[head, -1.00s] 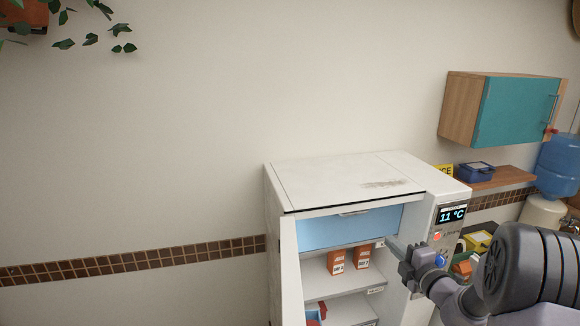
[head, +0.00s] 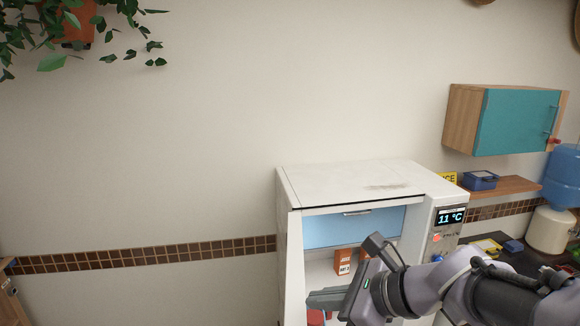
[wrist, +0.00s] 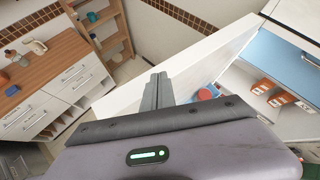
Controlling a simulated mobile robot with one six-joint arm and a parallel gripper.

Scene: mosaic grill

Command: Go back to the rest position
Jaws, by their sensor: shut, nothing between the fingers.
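My gripper (head: 328,298) is in front of the open white fridge (head: 350,181) in the head view, with my arm coming in from the lower right. In the wrist view the two fingers of my gripper (wrist: 156,88) are together with nothing between them. The fridge door (wrist: 200,62) stands open just beyond the fingers; I cannot tell whether they touch it. The fridge display (head: 451,216) reads 11 °C.
Inside the fridge are a blue compartment front (head: 352,229), orange boxes (head: 344,262) and red items (head: 316,317). A wooden drawer cabinet (wrist: 45,75) and shelf (wrist: 108,25) stand to the left in the wrist view. A counter with a water jug (head: 551,230) is at right.

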